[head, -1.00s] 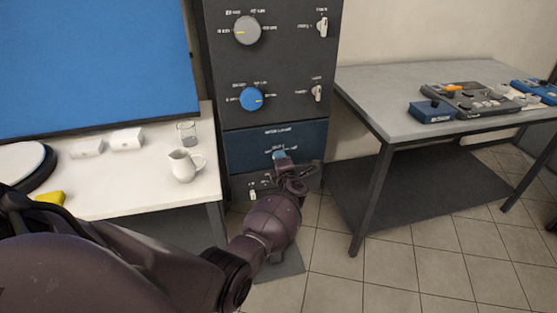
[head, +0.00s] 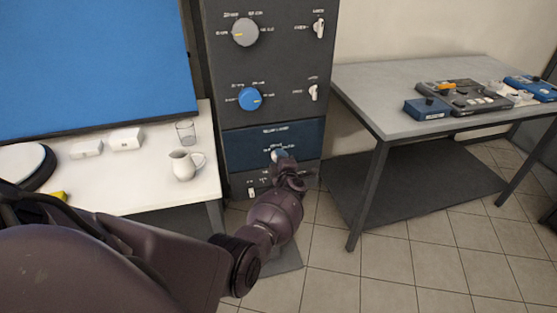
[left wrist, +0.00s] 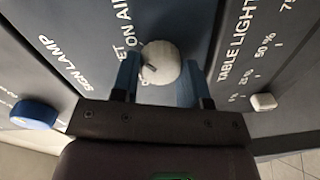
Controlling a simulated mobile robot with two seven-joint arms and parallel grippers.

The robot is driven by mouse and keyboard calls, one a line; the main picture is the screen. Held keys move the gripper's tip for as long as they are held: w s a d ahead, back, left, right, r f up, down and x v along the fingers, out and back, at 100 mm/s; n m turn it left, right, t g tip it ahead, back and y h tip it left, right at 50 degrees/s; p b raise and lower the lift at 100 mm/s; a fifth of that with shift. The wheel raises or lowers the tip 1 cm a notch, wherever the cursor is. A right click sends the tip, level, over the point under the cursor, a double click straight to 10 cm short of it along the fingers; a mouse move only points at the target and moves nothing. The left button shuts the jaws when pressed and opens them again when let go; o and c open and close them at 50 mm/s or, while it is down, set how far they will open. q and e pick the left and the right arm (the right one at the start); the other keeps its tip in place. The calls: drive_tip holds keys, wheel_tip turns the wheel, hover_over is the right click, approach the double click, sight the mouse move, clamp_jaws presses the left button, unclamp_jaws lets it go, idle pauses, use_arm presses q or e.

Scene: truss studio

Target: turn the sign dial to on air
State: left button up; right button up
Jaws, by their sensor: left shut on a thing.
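The sign dial is a pale round knob (left wrist: 160,61) with a dark mark, on the blue sign lamp panel (head: 240,150). The labels "ON AIR" and, partly hidden, one ending in "ET" show beside it in the left wrist view. The mark faces the lower left of that view, but the label it meets is unclear. My left gripper (head: 283,162) is at the panel, its two blue fingers (left wrist: 160,78) on either side of the knob, shut on it. In the head view, the gripper partly covers the dial. My right gripper is not in view.
Above the panel are a blue dial (head: 250,99), a grey dial (head: 245,33) and small switches. A table light slider (left wrist: 263,102) is below it. A white table with a jug (head: 182,166) stands left; a grey table (head: 390,88) with control boxes stands right.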

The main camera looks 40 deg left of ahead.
use_arm(q)
drive_tip(key=o, duration=0.9)
drive_tip(key=shift+d, duration=0.1)
